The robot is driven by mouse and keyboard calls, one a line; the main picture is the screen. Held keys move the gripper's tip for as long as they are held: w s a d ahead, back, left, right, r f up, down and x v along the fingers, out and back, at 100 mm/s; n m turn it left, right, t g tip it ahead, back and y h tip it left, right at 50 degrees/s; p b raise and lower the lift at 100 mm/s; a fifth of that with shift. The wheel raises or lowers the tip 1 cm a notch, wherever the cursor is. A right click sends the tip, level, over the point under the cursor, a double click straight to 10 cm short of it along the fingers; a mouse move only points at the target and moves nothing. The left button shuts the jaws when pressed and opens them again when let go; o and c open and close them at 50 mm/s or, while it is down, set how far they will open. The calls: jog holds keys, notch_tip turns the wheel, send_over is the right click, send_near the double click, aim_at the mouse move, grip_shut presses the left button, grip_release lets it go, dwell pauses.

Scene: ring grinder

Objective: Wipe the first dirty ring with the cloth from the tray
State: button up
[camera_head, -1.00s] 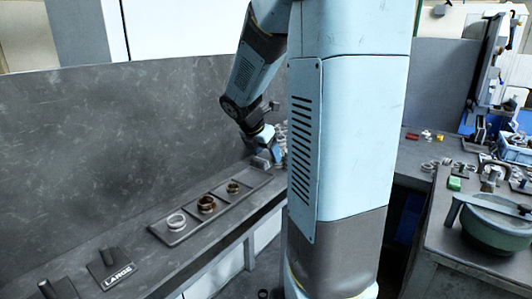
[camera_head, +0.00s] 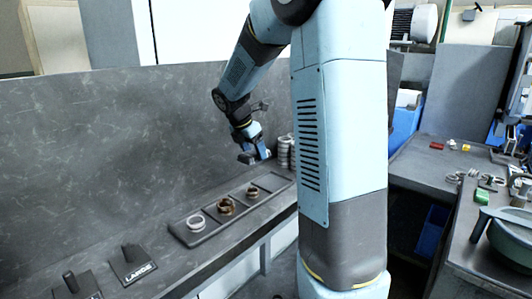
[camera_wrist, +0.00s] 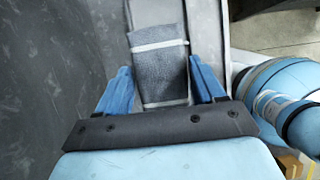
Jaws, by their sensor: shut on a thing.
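My gripper (camera_head: 257,148) is above the bench, over the far end of the ring tray. In the wrist view, the blue fingers of my gripper (camera_wrist: 163,85) are on either side of a folded grey cloth (camera_wrist: 160,68) with pale bands, and it is shut on it. The cloth also shows as a small dark block in the head view (camera_head: 246,158). On the dark tray (camera_head: 208,232), a pale ring (camera_head: 196,223) lies nearest, then a brown, dirty-looking ring (camera_head: 226,206), then a smaller brown ring (camera_head: 253,192). The cloth is apart from the rings.
A stack of pale rings (camera_head: 284,152) stands at the bench's far end, right of my gripper. A dark stand marked LARGE (camera_head: 131,263) is on the near bench, with another dark stand (camera_head: 74,286) beside it. A grey wall backs the bench. Another workbench (camera_head: 428,165) is at right.

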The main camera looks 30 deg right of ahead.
aim_at(253, 163)
jog(key=shift+f, duration=2.45)
